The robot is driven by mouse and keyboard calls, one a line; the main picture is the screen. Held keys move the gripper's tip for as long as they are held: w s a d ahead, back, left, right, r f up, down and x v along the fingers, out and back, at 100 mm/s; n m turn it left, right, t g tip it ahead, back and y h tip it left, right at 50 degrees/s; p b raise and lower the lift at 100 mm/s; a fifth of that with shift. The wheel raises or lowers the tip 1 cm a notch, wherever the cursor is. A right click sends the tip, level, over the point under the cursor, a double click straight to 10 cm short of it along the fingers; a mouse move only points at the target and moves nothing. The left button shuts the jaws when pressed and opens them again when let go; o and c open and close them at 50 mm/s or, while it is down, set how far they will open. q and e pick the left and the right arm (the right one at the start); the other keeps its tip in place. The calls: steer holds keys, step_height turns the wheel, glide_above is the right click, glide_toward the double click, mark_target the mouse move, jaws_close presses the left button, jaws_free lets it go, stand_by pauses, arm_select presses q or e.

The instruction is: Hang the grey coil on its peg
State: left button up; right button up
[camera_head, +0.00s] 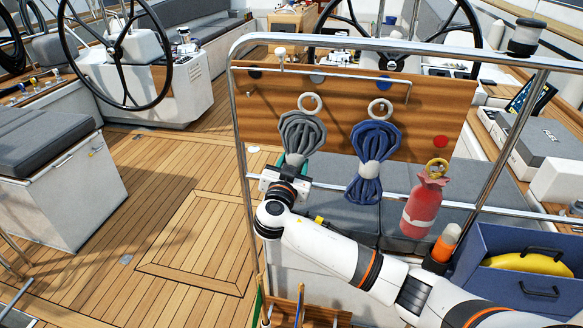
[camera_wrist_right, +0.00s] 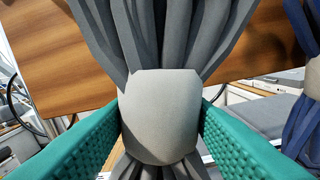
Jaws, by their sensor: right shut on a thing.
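The grey coil (camera_head: 302,132) is a bundle of grey rope with a pale band round its waist and a white ring (camera_head: 310,103) on top. My right gripper (camera_head: 290,170) is shut on its waist and holds it upright before the wooden board (camera_head: 340,105). In the right wrist view the green fingers (camera_wrist_right: 160,125) press on both sides of the pale band of the grey coil (camera_wrist_right: 160,100). A grey disc (camera_head: 317,78) on the board lies above the ring. I cannot make out a peg in the ring. My left gripper is not in view.
A blue coil (camera_head: 372,160) and a red bag (camera_head: 424,205) with a yellow ring are to the right. A steel rail (camera_head: 410,45) frames the board. A blue box (camera_head: 520,270) and an orange-topped cylinder (camera_head: 445,245) stand lower right. The deck (camera_head: 195,235) at left is clear.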

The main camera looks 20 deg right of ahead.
steer(key=shift+x, duration=1.05)
steer(key=shift+w+d+f+b, duration=0.2)
steer(key=shift+w+f+b, duration=0.15)
steer(key=shift+b, duration=0.45)
steer(key=shift+w+d+f+b, duration=0.15)
steer(key=shift+d+b, duration=0.05)
steer(key=shift+b, duration=0.65)
steer(key=o, duration=1.3)
steer(key=shift+o, duration=0.2)
steer(key=shift+f, duration=0.1)
